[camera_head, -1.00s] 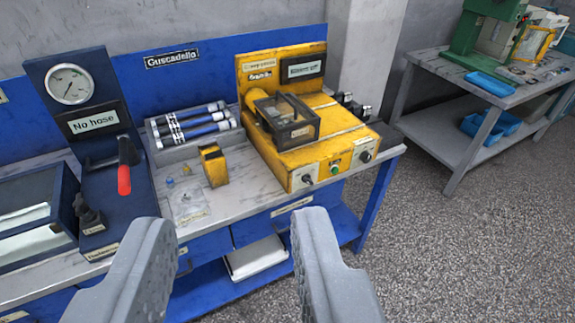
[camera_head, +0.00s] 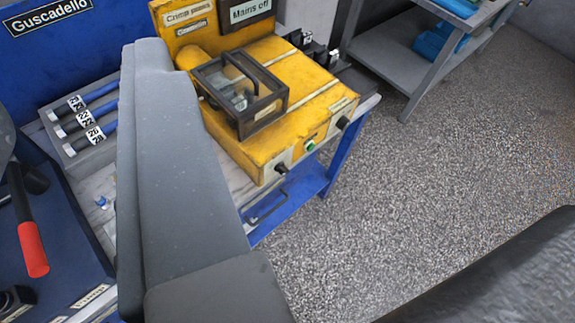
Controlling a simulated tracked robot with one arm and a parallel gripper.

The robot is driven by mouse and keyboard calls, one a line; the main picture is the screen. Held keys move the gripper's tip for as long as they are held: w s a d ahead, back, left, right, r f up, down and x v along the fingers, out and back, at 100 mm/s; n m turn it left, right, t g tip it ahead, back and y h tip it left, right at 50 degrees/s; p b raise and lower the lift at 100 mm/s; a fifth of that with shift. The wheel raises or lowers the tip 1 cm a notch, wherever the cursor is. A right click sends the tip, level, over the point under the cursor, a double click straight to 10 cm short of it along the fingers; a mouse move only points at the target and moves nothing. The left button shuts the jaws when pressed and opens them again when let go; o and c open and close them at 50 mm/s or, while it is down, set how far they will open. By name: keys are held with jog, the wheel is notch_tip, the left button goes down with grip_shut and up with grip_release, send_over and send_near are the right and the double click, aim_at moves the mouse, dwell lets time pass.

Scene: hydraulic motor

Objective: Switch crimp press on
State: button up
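The yellow crimp press (camera_head: 255,146) stands on the bench at upper centre. Its sign (camera_head: 187,14) reads "Crimp press" and its dark display (camera_head: 249,11) reads "Mains off". A dark-framed clear cover (camera_head: 240,92) sits on top. Along its front are a black left knob (camera_head: 281,168), a green button (camera_head: 310,145) and a black right knob (camera_head: 342,122). My gripper (camera_head: 350,150) is open and empty. One large grey finger crosses the view left of the press; a dark part, apparently the other finger, fills the lower right corner. Neither visibly touches the press.
A rack with several labelled dark tubes (camera_head: 88,118) is left of the finger. A red-handled lever (camera_head: 32,250) stands at far left. A grey table (camera_head: 385,50) is behind at right. Open speckled floor (camera_head: 430,150) lies right of the press.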

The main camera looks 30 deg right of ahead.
jog(key=shift+s, duration=0.1)
jog(key=w+d+f+n+t+h, duration=0.2)
jog(key=w+d+f+n+h, duration=0.35)
jog(key=w+d+f, duration=1.6)
jog(key=n+y, duration=0.8)
jog(key=y, duration=0.4)
send_near(286, 174)
jog(key=shift+m, duration=0.25)
jog(key=b+x, duration=0.1)
jog(key=x, duration=0.7)
jog(key=shift+w, duration=0.3)
